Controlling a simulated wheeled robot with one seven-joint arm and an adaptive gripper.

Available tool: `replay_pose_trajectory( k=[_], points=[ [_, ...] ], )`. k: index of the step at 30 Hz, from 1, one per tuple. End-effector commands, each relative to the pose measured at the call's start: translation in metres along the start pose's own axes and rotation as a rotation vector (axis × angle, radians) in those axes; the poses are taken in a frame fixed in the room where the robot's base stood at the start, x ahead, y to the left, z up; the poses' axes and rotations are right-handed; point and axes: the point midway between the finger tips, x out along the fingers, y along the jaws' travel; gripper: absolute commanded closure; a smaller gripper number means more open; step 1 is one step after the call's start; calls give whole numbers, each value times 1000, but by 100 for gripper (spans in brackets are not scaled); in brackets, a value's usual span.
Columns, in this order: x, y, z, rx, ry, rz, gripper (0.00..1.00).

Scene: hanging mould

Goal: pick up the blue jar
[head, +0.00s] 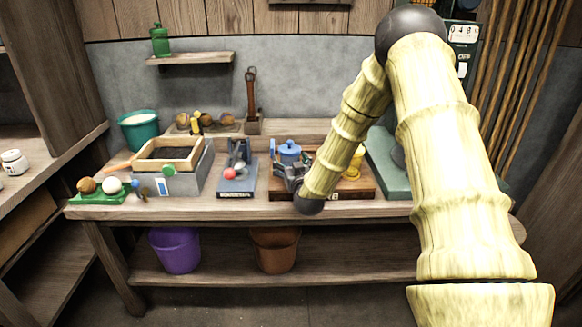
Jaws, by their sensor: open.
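The blue jar (289,151) stands upright on a brown wooden board (350,188) near the middle of the workbench. It has a lid with a small knob, and its lower part is partly hidden behind my gripper. My gripper (282,176) is dark and open, low over the board's left part, in front of the jar in the picture. I cannot tell whether its fingers touch the jar.
A yellow object (355,160) stands on the board, right of my forearm. A grey stand with a red ball (230,174) is to the left. A wooden-framed box (168,155), green tray (100,197) and teal bucket (138,128) lie farther left. A green mat (385,165) is right.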

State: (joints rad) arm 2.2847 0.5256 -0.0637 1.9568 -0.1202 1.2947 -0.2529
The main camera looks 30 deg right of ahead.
Motion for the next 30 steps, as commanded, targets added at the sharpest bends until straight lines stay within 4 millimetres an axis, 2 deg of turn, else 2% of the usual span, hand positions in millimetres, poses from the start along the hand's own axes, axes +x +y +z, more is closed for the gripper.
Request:
replay_pose_trajectory(
  k=[7,8,15,18,26,30],
  points=[
    [2,0,0,0,0,0,17],
    [2,0,0,0,0,0,21],
    [1,0,0,0,0,0,65],
    [2,0,-1,0,1,0,79],
    [2,0,-3,1,1,0,79],
    [2,-1,-12,1,2,-1,79]
  ],
)
